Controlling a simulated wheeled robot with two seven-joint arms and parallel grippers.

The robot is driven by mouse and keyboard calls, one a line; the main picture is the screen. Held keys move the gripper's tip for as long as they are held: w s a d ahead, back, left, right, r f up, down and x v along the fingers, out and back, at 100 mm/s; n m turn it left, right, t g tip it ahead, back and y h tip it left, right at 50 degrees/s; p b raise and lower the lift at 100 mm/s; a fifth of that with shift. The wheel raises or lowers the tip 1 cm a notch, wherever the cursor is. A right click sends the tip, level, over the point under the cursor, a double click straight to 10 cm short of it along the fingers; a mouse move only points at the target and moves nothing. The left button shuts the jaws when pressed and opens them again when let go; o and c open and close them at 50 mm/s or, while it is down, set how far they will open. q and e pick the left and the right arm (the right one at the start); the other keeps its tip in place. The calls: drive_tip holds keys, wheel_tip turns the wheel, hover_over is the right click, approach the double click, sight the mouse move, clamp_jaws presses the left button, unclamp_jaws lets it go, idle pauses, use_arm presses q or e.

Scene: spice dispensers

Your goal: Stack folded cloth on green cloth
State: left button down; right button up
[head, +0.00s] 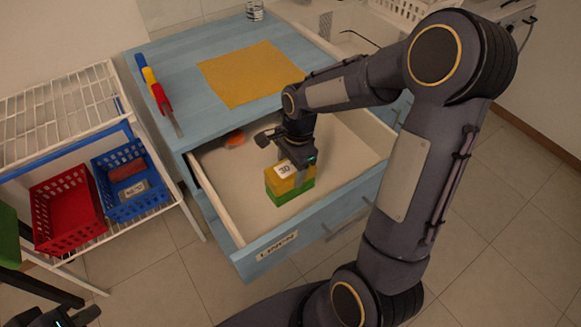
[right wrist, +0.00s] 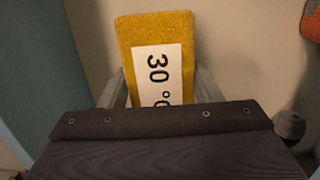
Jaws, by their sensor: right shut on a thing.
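A yellow folded cloth (head: 288,180) with a white "30" label sits on top of a green cloth (head: 291,194) in the open drawer. My right gripper (head: 295,166) is shut on the yellow folded cloth from above. The green cloth is hidden in that view. Only a small part of my left gripper (head: 78,318) shows at the bottom left corner of the head view; its fingers cannot be made out.
The open drawer (head: 235,215) is labelled "LINEN". An orange item (head: 234,139) lies at its back left. A flat yellow cloth (head: 250,74) lies on the blue cabinet top (head: 190,80). Red (head: 68,208) and blue (head: 130,179) baskets stand on a white rack at left.

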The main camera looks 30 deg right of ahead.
drive_tip(key=shift+f, duration=0.1)
drive_tip(key=o, duration=1)
drive_tip(key=shift+o, duration=0.2)
drive_tip(key=shift+r, duration=0.3)
wheel_tip(320, 180, up, 11)
drive_tip(key=d+p, duration=0.2)
drive_tip(key=s+a+r+n+t+y, duration=0.1)
drive_tip(key=s+a+n+t, duration=0.2)
drive_tip(key=s+n, duration=0.4)
drive_tip(key=s+a+r+n+t+y, duration=0.1)
drive_tip(key=s+a+n+t, duration=0.1)
drive_tip(key=s+n, duration=0.6)
drive_tip(key=shift+s+a+r+t, duration=0.2)
drive_tip(key=shift+s+a+t, duration=0.3)
drive_tip(key=shift+s, duration=0.5)
